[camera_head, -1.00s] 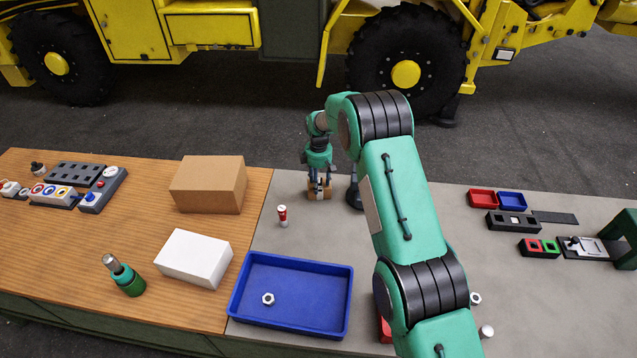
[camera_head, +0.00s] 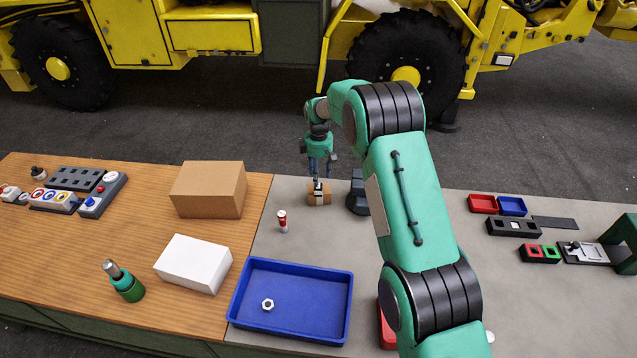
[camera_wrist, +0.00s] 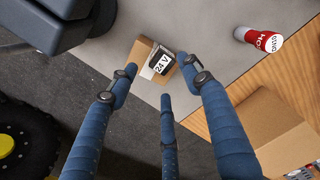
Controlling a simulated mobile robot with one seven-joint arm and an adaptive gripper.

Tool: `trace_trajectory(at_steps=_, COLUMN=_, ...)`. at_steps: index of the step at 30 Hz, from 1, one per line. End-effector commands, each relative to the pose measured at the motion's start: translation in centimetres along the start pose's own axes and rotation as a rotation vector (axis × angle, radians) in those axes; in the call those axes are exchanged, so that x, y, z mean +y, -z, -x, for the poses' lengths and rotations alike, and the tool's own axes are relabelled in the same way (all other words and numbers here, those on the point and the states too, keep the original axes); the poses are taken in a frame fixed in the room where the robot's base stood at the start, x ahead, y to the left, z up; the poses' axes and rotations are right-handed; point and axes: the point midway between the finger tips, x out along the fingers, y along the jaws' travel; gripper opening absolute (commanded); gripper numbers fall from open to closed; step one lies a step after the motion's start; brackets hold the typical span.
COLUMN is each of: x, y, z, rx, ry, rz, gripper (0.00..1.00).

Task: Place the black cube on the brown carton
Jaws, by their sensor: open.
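The black cube (camera_wrist: 161,64), with a white "24 V" label, appears to rest on a small brown carton (camera_wrist: 139,50) in the wrist view. In the head view the small brown carton (camera_head: 326,197) stands near the table's far edge, with the dark cube (camera_head: 318,187) small against it. A larger brown carton (camera_head: 208,188) stands to the left on the wooden part, with nothing on top. My gripper (camera_head: 319,165) is open and empty above the cube. In the wrist view its blue fingers (camera_wrist: 160,74) are spread around the cube, apparently clear of it.
A red-and-white can (camera_head: 282,221) stands to the left. A dark object (camera_head: 357,191) stands close on the right. A blue tray (camera_head: 292,328) holding a nut and a white box (camera_head: 193,263) lie nearer. The table's far edge is just behind the small carton.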

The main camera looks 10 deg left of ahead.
Motion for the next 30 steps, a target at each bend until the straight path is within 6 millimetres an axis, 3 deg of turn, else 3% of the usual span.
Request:
trace_trajectory(at_steps=3, x=0.0, y=0.0, z=2.0, rx=0.001, ry=-0.001, rz=0.0, gripper=0.49)
trace_trajectory(at_steps=10, x=0.0, y=0.0, z=4.2, rx=0.0, ry=0.0, rz=0.0, gripper=0.49)
trace_trajectory(at_steps=30, x=0.0, y=0.0, z=4.8, rx=0.0, ry=0.001, rz=0.0, gripper=0.49)
